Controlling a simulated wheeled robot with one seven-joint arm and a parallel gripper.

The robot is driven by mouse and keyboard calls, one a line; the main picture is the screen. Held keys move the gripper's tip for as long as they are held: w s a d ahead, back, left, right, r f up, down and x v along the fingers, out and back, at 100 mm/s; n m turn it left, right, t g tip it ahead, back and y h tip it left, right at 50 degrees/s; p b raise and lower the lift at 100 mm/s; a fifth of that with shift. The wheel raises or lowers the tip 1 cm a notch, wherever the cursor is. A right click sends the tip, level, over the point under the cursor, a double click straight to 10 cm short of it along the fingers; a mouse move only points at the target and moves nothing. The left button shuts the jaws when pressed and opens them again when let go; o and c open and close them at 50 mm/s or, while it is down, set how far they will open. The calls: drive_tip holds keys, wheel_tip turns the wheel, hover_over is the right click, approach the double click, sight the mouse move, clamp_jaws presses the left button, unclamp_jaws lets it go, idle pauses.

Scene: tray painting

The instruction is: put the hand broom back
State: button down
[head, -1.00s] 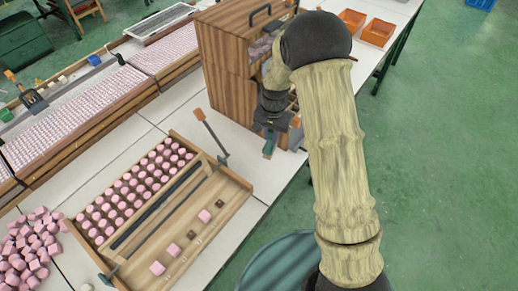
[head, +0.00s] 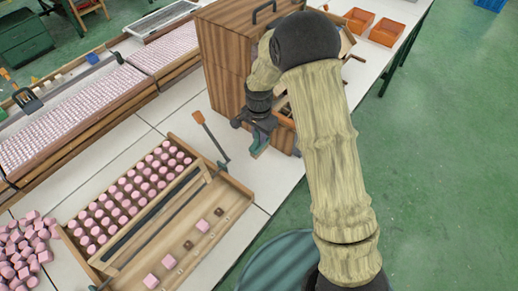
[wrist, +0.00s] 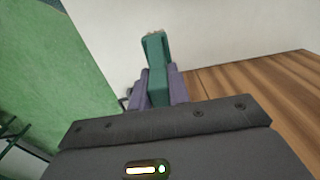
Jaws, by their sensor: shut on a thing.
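My gripper (head: 258,138) is shut on a green piece that I take to be the hand broom (wrist: 155,62). In the wrist view it sticks out between the two purple fingers, with a pale end at its tip. The rest of it is hidden by the fingers and the gripper body. In the head view the green hand broom (head: 260,146) points down, close above or at the white table beside the wooden cabinet; I cannot tell whether it touches the table.
The wooden cabinet (head: 224,62) stands just behind my gripper. A wooden tray (head: 236,208) with pink pieces lies in front, with an orange-handled lever (head: 212,136) left of my gripper. Orange bins (head: 386,32) stand at the back.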

sight(258, 146)
drive_tip(key=shift+w+a+f, duration=0.1)
drive_tip(key=shift+a+f, duration=0.05)
drive_tip(key=shift+f, duration=1.05)
drive_tip(key=shift+f, duration=0.1)
drive_tip(key=shift+f+p, duration=0.4)
drive_tip(key=shift+f, duration=1.35)
drive_tip(key=shift+f, duration=0.2)
drive_tip(key=c, duration=1.3)
unclamp_jaws()
drive_tip(key=shift+r, duration=0.1)
